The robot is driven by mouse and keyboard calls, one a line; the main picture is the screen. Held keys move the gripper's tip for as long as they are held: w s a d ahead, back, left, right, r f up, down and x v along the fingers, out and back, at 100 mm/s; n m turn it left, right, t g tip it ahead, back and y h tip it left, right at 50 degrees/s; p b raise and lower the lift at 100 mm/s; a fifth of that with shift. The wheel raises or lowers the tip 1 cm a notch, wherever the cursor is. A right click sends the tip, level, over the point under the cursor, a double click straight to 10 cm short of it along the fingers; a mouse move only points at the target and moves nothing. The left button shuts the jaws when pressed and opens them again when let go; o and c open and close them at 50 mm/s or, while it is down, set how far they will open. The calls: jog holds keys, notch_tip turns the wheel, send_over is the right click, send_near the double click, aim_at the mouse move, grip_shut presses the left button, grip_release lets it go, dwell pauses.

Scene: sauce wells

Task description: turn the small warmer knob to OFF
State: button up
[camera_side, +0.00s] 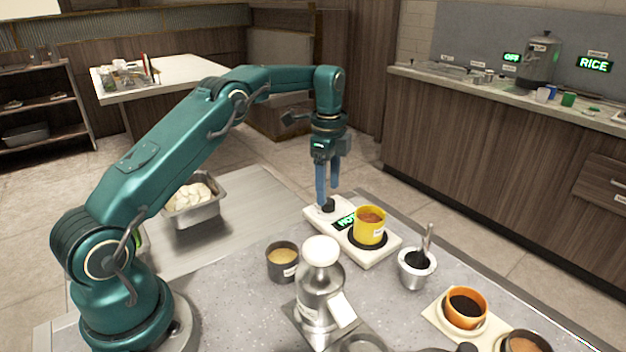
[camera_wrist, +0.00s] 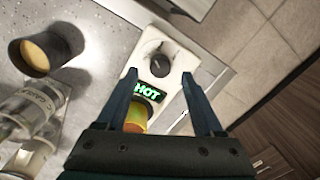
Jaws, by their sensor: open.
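The small warmer (camera_side: 378,257) is a white slab on the grey counter. Its black knob (camera_side: 327,205) sits at the far left end and also shows in the wrist view (camera_wrist: 161,62). A green display (camera_wrist: 150,92) next to the knob reads HOT. A yellow cup (camera_side: 369,226) of brown sauce stands on the warmer's dark round plate; the wrist view shows part of it (camera_wrist: 136,117). My gripper (camera_side: 328,196) points down at the knob end, its blue fingers close to the knob. In the wrist view the fingers (camera_wrist: 160,77) are spread with nothing between them. Contact with the knob cannot be told.
A dark cup of yellow sauce (camera_side: 282,262) and a glass dispenser with a white top (camera_side: 320,290) stand left of the warmer. A metal cup with a spoon (camera_side: 416,268) and an orange cup (camera_side: 466,307) stand right. A metal pan (camera_side: 194,203) lies behind left.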

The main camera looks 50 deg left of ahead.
aim_at(328, 201)
jog(key=shift+w+f, duration=0.1)
jog(key=shift+f, duration=1.45)
grip_shut()
jog(key=shift+n, duration=2.9)
grip_release()
